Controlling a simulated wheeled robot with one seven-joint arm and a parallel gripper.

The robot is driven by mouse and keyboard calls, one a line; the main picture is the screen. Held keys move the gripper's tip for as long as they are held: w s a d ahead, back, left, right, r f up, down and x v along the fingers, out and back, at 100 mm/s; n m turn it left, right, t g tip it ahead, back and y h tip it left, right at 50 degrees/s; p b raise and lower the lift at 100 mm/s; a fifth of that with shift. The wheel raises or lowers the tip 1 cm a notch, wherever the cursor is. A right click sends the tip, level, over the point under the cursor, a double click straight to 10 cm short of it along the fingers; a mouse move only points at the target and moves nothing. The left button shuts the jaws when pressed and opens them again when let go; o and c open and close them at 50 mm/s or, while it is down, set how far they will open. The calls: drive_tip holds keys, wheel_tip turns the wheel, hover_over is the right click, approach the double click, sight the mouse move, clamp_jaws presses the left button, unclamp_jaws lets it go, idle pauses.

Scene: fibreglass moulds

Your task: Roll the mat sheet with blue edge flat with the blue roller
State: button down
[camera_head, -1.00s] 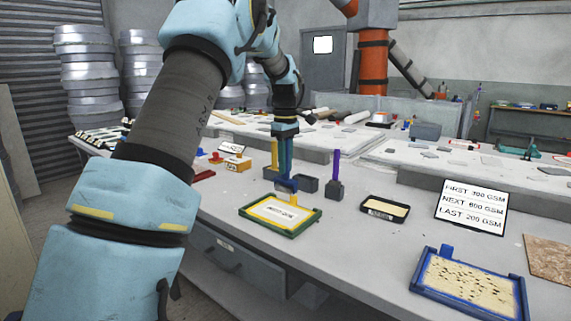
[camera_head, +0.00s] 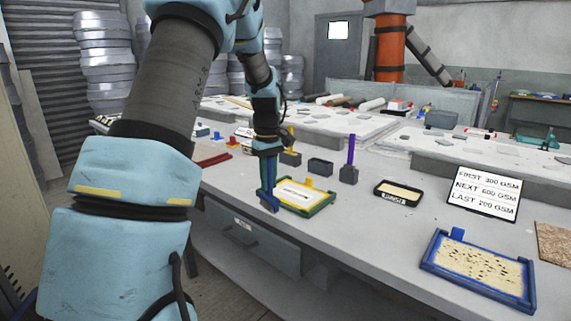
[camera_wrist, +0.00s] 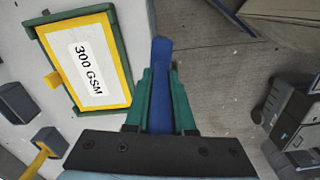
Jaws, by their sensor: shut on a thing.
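My gripper (camera_head: 267,172) is shut on the blue roller (camera_wrist: 160,62); its green fingers close around the blue handle in the wrist view. In the head view the roller (camera_head: 269,200) hangs at the left corner of a green tray; I cannot tell if it touches. This tray (camera_head: 308,212) holds a yellow-edged sheet (camera_wrist: 87,62) labelled 300 GSM. At the lower right, a cream, dark-speckled mat (camera_head: 475,272) lies inside a blue border (camera_head: 430,262) with a blue tab. I cannot tell whether the blue border is the sheet's edge or a tray.
Behind the green tray stand dark holders (camera_head: 320,167), one with an upright purple handle (camera_head: 351,150). A small black tray (camera_head: 397,192) and a sign (camera_head: 484,190) listing 300, 600 and 200 GSM are right of it. Bare bench lies between the green tray and blue border.

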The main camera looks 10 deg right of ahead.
drive_tip(key=s+a+f+m, duration=0.2)
drive_tip(key=s+a+f, duration=0.1)
drive_tip(key=a+f, duration=0.5)
drive_tip(key=s+a+f+m, duration=0.3)
drive_tip(key=a+f, duration=0.5)
drive_tip(key=a, duration=0.3)
drive_tip(key=shift+a, duration=0.35)
